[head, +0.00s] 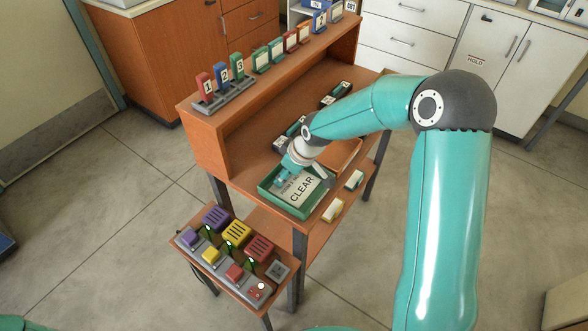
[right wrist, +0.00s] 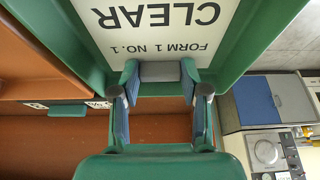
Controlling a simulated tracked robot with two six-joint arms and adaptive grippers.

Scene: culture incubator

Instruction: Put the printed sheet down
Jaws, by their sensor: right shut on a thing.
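The printed sheet (head: 302,189) is white and reads "CLEAR"; the right wrist view also shows "FORM 1 NO. 1" on it (right wrist: 160,25). It lies within the outline of the green tray (head: 314,206) on the desk, face up; I cannot tell whether it rests on the tray floor. My right gripper (head: 284,181) is at the sheet's left edge, over the tray. In the right wrist view its fingers (right wrist: 160,84) are shut on the sheet by a grey piece at its edge. My left gripper is out of view.
A raised shelf (head: 322,52) with coloured numbered cards runs behind the tray. Dark labelled blocks (head: 336,94) lie on the desk farther back. Small blocks (head: 333,210) sit at the right edge. A low side table (head: 193,262) with coloured boxes and switches stands in front.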

